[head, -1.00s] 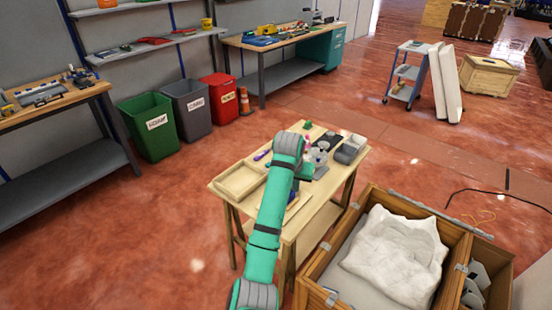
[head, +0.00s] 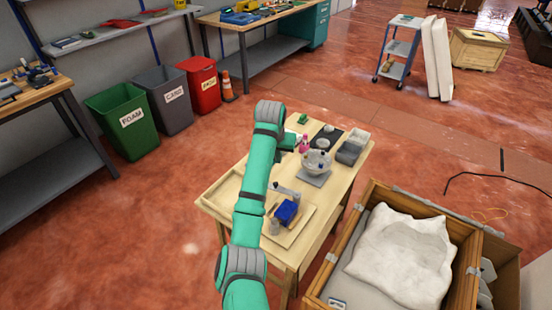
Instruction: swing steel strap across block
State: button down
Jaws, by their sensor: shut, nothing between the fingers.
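A blue block (head: 288,211) sits on a thin wooden board (head: 289,238) at the near part of the wooden table (head: 225,218). A narrow grey piece that looks like the steel strap (head: 285,191) lies just behind the block, its left end running behind my arm. I cannot tell whether it touches the block or crosses over it. A small grey cylinder (head: 273,227) stands left of the block. My teal arm rises in front of the table and bends at the top.
A white bowl-like dispenser (head: 317,162) on a grey base, a pink bottle (head: 304,144) and grey bins (head: 349,152) stand at the table's back. A shallow wooden tray (head: 214,190) is at the left. An open crate (head: 462,262) with a white sack stands close at right.

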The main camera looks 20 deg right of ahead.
aim_at(283, 188)
notch_tip(283, 188, down, 8)
jog(key=s, duration=0.1)
jog(key=shift+a, duration=0.3)
dwell(0.4)
jog(key=shift+a, duration=0.1)
dwell(0.3)
